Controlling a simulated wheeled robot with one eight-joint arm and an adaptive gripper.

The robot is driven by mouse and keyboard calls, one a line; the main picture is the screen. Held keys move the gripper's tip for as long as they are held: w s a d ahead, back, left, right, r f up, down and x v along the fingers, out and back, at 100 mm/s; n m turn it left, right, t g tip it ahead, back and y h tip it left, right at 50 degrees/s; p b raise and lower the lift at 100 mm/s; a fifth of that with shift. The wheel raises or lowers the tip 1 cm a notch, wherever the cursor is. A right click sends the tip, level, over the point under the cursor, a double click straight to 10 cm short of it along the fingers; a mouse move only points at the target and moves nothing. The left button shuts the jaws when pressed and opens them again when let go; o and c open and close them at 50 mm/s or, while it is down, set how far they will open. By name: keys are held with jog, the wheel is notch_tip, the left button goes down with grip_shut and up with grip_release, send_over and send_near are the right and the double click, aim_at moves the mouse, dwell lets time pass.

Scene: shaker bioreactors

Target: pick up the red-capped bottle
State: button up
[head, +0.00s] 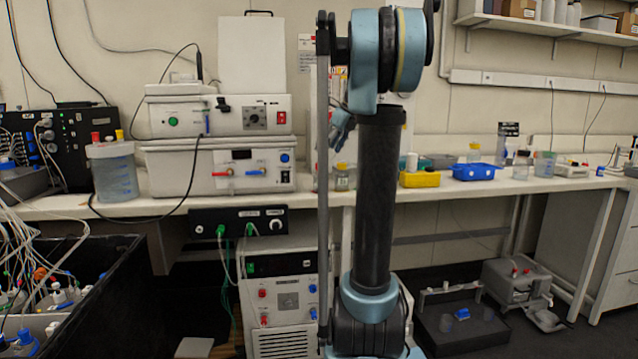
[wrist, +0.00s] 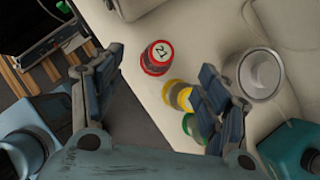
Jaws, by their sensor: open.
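The red-capped bottle (wrist: 158,57) shows in the wrist view from above, with a pale label bearing dark digits on its cap. It stands on the white bench, in the gap beyond my fingertips. My gripper (wrist: 158,80) is open and empty, one finger on each side of the picture; I see no contact with the red cap. A yellow-capped bottle (wrist: 177,94) and a green-capped one (wrist: 194,127) stand in a row beside it, partly hidden by the right finger. In the head view I cannot make out the red-capped bottle; my arm blocks part of the bench.
In the head view, a yellow box (head: 419,179) and a blue tray (head: 474,171) sit on the bench (head: 520,187). A stacked white instrument (head: 222,168) stands at left.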

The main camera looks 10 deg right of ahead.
aim_at(315, 173)
jog(key=x, duration=0.8)
jog(key=shift+x, duration=2.5)
jog(key=shift+w, duration=0.15)
jog(key=shift+c, duration=0.3)
jog(key=shift+r, duration=0.1)
jog(key=c, duration=1.2)
